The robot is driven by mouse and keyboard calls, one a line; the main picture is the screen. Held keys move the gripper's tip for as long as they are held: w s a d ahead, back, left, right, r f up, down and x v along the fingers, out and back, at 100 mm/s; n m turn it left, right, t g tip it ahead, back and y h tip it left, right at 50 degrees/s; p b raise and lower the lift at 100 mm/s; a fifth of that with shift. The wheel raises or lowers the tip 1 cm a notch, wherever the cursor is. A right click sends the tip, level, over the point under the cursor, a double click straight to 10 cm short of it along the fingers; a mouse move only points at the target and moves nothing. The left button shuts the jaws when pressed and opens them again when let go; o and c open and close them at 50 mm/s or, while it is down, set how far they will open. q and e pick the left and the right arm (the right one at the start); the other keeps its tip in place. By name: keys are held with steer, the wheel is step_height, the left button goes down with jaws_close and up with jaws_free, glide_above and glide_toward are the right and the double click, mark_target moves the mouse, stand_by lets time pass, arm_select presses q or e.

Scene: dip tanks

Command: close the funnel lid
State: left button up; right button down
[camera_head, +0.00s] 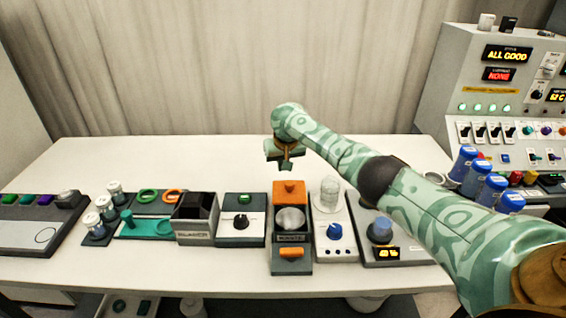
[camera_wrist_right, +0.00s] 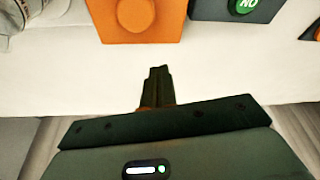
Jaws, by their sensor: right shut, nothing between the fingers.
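The funnel unit is a dark box in the middle of the table, with a round metallic funnel bowl (camera_head: 291,220) showing uncovered on top. Its orange lid (camera_head: 289,193) stands open behind the bowl; in the right wrist view the lid (camera_wrist_right: 165,22) is at the top edge, partly cut off, with a round orange knob. My right gripper (camera_head: 285,160) is above the table behind the lid, apart from it. Its fingers (camera_wrist_right: 158,80) are shut and empty in the wrist view. My left gripper is not in view.
A dial box with a green button (camera_head: 240,220) stands left of the funnel unit. A unit with a clear jar (camera_head: 329,190) and blue knob stands right. Blue-capped bottles (camera_head: 463,163) and a control console (camera_head: 490,100) are at far right. The table behind the devices is clear.

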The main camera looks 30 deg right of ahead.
mark_target(289, 188)
steer(key=shift+s+f+p, duration=0.25)
steer(key=shift+s+p, duration=0.5)
steer(key=shift+p, duration=0.1)
steer(key=shift+s+a+r, duration=0.1)
steer(key=shift+s+a, duration=0.05)
steer(key=shift+s, duration=0.4)
steer(key=shift+s+a+r, duration=0.1)
steer(key=shift+s, duration=0.4)
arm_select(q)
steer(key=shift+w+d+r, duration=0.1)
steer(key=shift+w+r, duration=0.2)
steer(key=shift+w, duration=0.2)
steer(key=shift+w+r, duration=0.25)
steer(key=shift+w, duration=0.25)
arm_select(e)
steer(key=shift+s+a+f, duration=0.15)
steer(key=shift+s+f, duration=0.05)
steer(key=shift+f, duration=0.05)
arm_select(q)
steer(key=shift+p, duration=0.3)
